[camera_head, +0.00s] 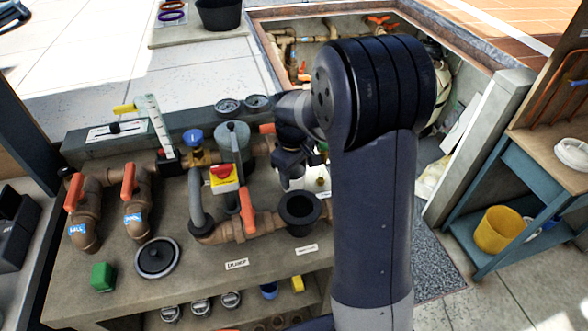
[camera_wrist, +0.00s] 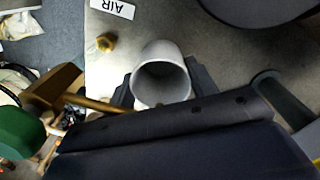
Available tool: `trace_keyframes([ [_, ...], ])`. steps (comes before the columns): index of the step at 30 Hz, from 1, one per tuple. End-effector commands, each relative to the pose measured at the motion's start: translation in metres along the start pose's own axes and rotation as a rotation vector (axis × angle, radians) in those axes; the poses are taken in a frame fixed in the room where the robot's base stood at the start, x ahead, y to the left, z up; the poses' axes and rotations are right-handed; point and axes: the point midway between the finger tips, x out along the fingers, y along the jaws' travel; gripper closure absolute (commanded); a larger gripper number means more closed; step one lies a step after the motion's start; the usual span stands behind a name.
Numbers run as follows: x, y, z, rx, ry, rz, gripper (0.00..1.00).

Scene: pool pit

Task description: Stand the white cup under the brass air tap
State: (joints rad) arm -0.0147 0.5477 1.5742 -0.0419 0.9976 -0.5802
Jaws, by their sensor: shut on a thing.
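My gripper (camera_wrist: 163,88) is shut on the white cup (camera_wrist: 160,55), with one finger on each side of it. The cup's open mouth faces the wrist camera, over the grey bench top; I cannot tell whether its base touches the bench. A brass tap (camera_wrist: 62,92) with a green knob (camera_wrist: 20,130) lies just left of the cup in the wrist view, apart from it. A small brass fitting (camera_wrist: 105,43) sits on the bench near the AIR label (camera_wrist: 113,8). In the head view my gripper (camera_head: 290,170) is low over the bench, and my arm hides much of the tap.
A black round pot (camera_head: 300,208) stands close in front of my gripper. The open pit (camera_head: 345,40) lies behind.

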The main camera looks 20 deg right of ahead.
Motion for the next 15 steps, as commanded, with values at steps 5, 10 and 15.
trace_keyframes([
  [5, 0.0002, 0.0001, -0.0008, 0.0, 0.002, 0.002, 0.71],
  [10, 0.0037, -0.0002, -0.0007, 0.0, 0.002, 0.001, 0.45],
  [15, 0.0027, -0.0002, -0.0007, 0.0, 0.002, 0.001, 0.31],
])
